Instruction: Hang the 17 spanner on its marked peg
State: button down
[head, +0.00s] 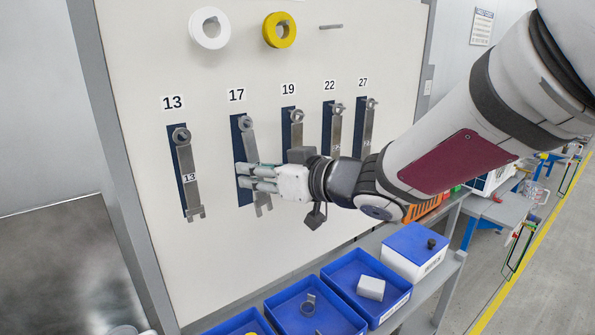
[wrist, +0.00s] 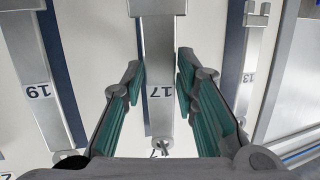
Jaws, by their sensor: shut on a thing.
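The 17 spanner (head: 248,140) is a grey steel bar with a ring at its top end, upright in front of its dark blue outline (head: 238,185) under the 17 label (head: 237,95). Its ring is at the outline's top; I cannot tell whether the peg passes through it. Its lower end sits to the right of the outline. My gripper (head: 243,177) is shut on the spanner's middle. In the wrist view the spanner (wrist: 160,50) with its 17 tag lies between the green finger pads of my gripper (wrist: 160,82). The fingers hide part of the handle.
The 13 spanner (head: 186,165) hangs to the left, and the 19 spanner (head: 296,130), 22 spanner (head: 336,130) and 27 spanner (head: 367,130) hang to the right. White and yellow rolls (head: 279,30) are above. Blue bins (head: 345,290) stand on a shelf below.

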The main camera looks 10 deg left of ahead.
jog(key=c, duration=1.2)
grip_release()
